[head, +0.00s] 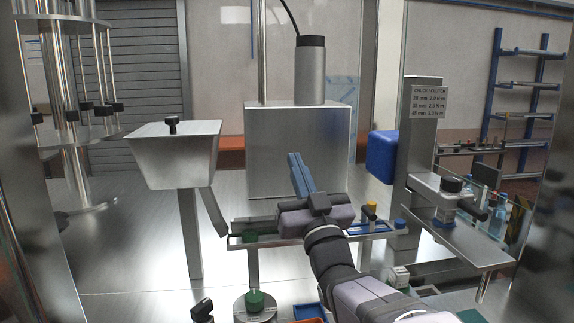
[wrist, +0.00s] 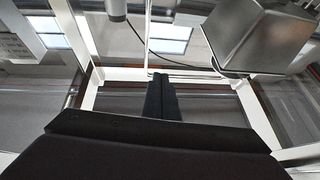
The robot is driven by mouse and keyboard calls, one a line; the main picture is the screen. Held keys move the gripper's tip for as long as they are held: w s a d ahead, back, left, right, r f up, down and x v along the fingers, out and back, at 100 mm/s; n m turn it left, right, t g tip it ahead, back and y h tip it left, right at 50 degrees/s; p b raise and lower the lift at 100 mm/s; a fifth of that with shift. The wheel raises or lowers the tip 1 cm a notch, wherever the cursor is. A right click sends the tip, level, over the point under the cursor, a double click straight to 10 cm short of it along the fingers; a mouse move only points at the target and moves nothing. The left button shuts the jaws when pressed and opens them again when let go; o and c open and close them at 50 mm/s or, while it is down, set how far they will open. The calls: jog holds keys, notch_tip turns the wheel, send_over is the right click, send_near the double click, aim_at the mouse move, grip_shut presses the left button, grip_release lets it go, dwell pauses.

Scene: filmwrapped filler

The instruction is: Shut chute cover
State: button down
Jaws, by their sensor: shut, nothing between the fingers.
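A tapered metal hopper (head: 172,163) stands on a post at the left in the head view. Its flat top cover (head: 190,131) with a black knob (head: 172,125) appears to lie level across the mouth; I cannot make out any gap. A sloping metal chute (head: 213,212) runs down beside the post toward a rail. My gripper (head: 293,155) is right of the hopper, apart from it, with its fingers pointing up. The fingers are together and empty. In the wrist view my gripper (wrist: 161,76) also looks closed, with nothing held.
A large metal box (head: 298,150) with a cylinder (head: 310,70) on top stands behind my gripper. A blue box (head: 383,157) and a post with a sign (head: 429,102) are to the right. A narrow rail (head: 262,238) with small coloured parts runs beside my arm.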

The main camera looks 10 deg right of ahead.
jog(key=w+a+r+m+g+h+p, duration=0.1)
jog(key=w+a+r+g+p, duration=0.15)
jog(key=w+r+p, duration=0.6)
jog(key=s+d+f+m+g+h+b, duration=0.1)
jog(key=s+d+f+g+h+b, duration=0.2)
jog(key=f+g, duration=0.7)
jog(key=shift+y, duration=0.6)
jog(key=p+x, duration=0.4)
jog(key=x, duration=0.4)
jog(key=shift+s+a+f+p, duration=0.1)
jog(key=shift+a+f+p, duration=0.15)
jog(key=shift+p, duration=0.15)
notch_tip(320, 180, down, 3)
jog(key=shift+s+r, duration=0.15)
jog(key=shift+r, duration=0.05)
jog(key=shift+s+f+p, duration=0.2)
jog(key=shift+f+p, duration=0.05)
jog(key=shift+p, duration=0.05)
jog(key=shift+f, duration=0.55)
jog(key=shift+s, duration=0.1)
jog(key=shift+f, duration=0.2)
